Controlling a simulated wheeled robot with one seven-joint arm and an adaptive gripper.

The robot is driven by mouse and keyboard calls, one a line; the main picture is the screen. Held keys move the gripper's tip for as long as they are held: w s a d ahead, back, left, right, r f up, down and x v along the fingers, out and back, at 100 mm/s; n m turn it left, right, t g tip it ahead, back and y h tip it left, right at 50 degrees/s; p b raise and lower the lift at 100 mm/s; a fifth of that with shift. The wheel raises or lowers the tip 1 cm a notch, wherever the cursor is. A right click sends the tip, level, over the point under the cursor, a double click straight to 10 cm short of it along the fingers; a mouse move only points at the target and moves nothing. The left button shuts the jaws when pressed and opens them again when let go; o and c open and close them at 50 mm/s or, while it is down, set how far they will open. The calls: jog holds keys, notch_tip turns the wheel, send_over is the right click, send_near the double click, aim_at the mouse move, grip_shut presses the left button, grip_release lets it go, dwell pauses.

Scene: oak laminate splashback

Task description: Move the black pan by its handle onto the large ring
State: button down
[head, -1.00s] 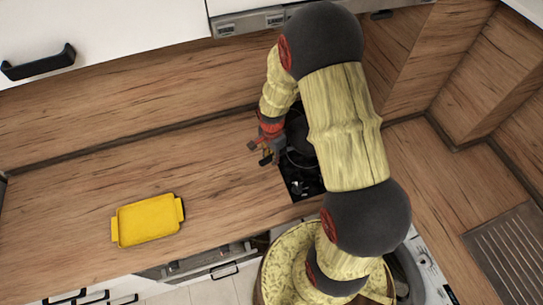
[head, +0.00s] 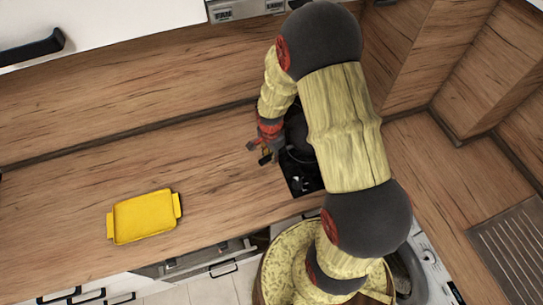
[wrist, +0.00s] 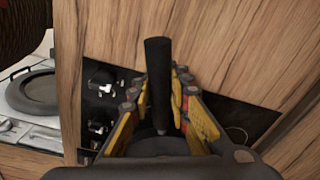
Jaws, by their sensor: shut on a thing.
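The black pan (head: 297,132) is mostly hidden behind my arm in the head view; only a dark part shows over the black hob (head: 303,185). My gripper (head: 262,152) is at the hob's left edge. In the wrist view the pan's black handle (wrist: 158,75) stands between the yellow-padded fingers of my gripper (wrist: 162,95), which is shut on it. The hob shows on both sides of the fingers in the wrist view (wrist: 255,115), with a thin curved outline at right. I cannot tell which ring is the large one. Whether the pan touches the hob is hidden.
A yellow tray (head: 144,216) lies on the wooden worktop (head: 215,185) left of the hob, with clear room between. A wooden splashback (head: 130,95) runs behind. A metal sink drainer (head: 512,255) is at the right. White cupboards with a black handle (head: 33,48) hang above.

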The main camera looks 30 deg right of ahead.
jog(key=shift+w+f+b, duration=0.1)
jog(key=shift+f+b, duration=1.5)
jog(key=shift+f, duration=0.6)
jog(key=shift+f+b, duration=0.4)
jog(key=shift+b, duration=0.05)
jog(key=c, duration=1.6)
grip_release()
jog(key=shift+s+f, duration=0.1)
jog(key=shift+s, duration=0.1)
jog(key=shift+s+a+b, duration=0.2)
jog(key=shift+a+b, duration=0.05)
jog(key=shift+a, duration=1.5)
jog(key=shift+s+a+b, duration=0.2)
jog(key=shift+a, duration=1.5)
